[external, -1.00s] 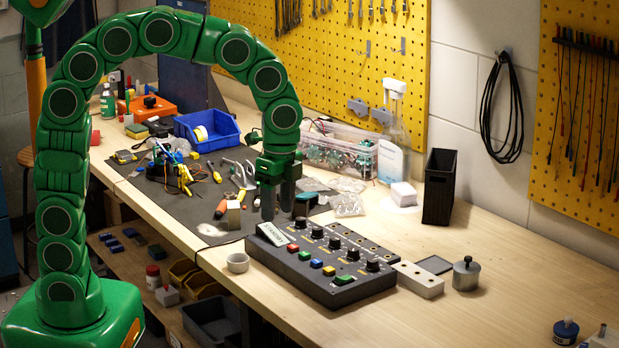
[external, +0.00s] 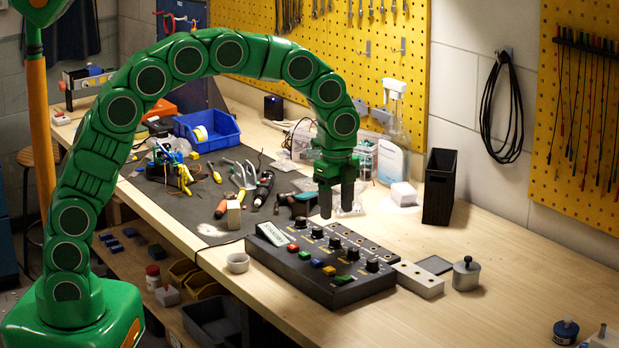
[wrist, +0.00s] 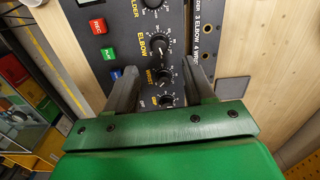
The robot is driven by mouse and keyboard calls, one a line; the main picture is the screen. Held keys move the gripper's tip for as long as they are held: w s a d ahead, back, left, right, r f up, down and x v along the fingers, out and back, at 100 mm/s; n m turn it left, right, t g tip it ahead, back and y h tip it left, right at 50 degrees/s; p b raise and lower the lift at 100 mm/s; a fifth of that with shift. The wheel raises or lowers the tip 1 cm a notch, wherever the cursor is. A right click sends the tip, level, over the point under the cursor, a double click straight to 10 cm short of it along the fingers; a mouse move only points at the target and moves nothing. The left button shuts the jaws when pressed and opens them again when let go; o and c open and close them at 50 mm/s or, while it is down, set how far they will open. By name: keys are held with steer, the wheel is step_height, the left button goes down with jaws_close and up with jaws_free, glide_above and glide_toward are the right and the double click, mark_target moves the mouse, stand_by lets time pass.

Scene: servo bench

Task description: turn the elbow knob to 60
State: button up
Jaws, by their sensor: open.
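The control console (external: 262,262) lies on the bench in the external view, with a row of black knobs and coloured buttons. The elbow knob (external: 334,243) is the middle one of the row. In the wrist view the elbow knob (wrist: 160,45) sits beside its yellow ELBOW label, just beyond my fingertips; its exact setting is too small to read. My gripper (external: 337,210) is open and empty, pointing down above the console and apart from it.
A black bin (external: 438,190) is behind. Tools lie on the dark mat (external: 190,208). The right bench is mostly clear.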

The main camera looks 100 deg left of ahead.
mark_target(336, 238)
steer(key=shift+f, duration=3.6)
jaws_close()
